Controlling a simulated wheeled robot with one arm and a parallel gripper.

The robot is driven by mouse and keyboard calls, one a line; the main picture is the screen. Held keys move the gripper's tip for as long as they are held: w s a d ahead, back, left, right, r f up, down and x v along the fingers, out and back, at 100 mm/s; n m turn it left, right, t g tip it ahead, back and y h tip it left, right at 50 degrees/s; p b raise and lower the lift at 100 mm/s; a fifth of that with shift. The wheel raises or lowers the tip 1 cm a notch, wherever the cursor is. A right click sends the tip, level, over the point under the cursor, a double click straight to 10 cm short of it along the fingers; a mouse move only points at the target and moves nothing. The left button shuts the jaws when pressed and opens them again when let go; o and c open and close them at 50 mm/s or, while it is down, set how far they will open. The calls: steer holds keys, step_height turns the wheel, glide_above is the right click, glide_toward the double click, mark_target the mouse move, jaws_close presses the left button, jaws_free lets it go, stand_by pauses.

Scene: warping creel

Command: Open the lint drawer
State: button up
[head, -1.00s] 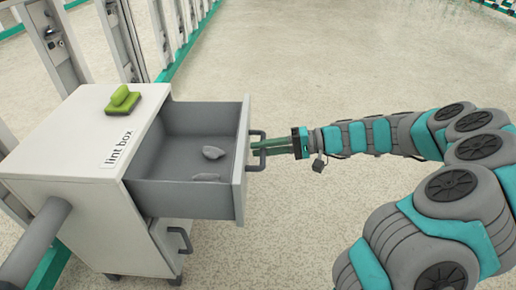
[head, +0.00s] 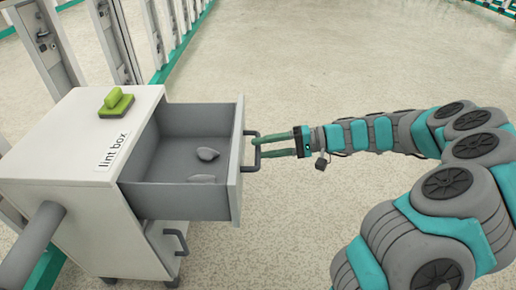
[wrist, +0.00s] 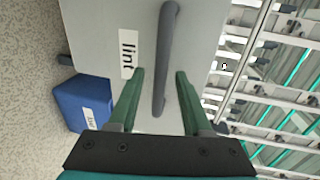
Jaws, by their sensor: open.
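The lint drawer is the grey upper drawer (head: 185,203) of the white cabinet (head: 70,145) labelled "lint box". In the wrist view the handle (wrist: 165,60) runs between the two spread fingers (wrist: 158,74), with clear gaps on both sides. Nothing is held.
A green brush-like object (head: 116,102) lies on the cabinet top. A lower front with its own handle (head: 177,243) is below the drawer. A blue labelled box (wrist: 82,102) shows in the wrist view. Creel posts (head: 115,40) stand behind. The floor at right is open.

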steer(key=v, duration=0.5)
steer(key=shift+d+r, duration=0.1)
steer(key=shift+d, duration=0.3)
